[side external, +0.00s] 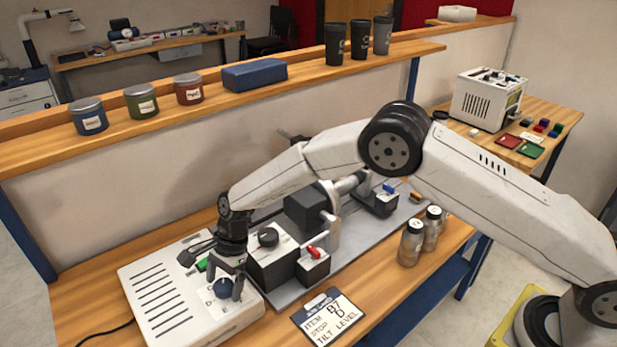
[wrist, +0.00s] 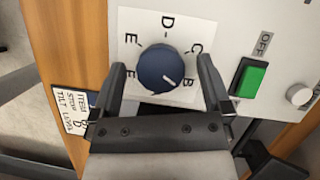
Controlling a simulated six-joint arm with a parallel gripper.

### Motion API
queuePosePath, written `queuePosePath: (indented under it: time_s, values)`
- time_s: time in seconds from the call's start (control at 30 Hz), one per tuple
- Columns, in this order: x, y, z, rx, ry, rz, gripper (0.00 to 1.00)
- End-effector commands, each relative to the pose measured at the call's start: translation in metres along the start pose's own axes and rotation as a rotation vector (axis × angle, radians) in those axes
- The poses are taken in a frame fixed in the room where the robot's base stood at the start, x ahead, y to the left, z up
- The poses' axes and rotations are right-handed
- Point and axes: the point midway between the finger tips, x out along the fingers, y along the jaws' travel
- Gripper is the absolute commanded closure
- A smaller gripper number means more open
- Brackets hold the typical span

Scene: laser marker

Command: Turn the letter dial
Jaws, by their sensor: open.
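The letter dial is a round dark blue knob (wrist: 158,66) with a white pointer line, on a white plate (wrist: 138,22) lettered around it; C, D, E and F show, plus B at lower right. The pointer line aims toward B. In the side view the dial (side external: 221,288) sits on top of the white control box (side external: 150,290). My gripper (wrist: 162,72) is open, with one finger left and one right of the knob. The side view shows my gripper (side external: 225,284) pointing down at the dial; I cannot tell whether the fingers touch it.
A green switch (wrist: 248,80) marked OFF and a pale round button (wrist: 299,94) lie right of the dial. A clipboard (side external: 328,316) lies in front.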

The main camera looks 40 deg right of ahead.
Motion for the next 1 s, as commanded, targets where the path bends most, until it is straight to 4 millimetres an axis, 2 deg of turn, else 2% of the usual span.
queuePosePath:
  time_s: [0.03,0.3,0.67,1.0]
  values:
    - [-0.0001,0.0001,0.0,0.0,0.0,0.0,0.08]
    - [-0.0002,0.0002,-0.0001,0.0,0.0,0.001,0.93]
    - [-0.0002,0.0001,-0.0001,-0.035,-0.001,0.016,0.95]
    - [0.0001,-0.0013,-0.0001,-0.204,-0.002,0.086,0.95]
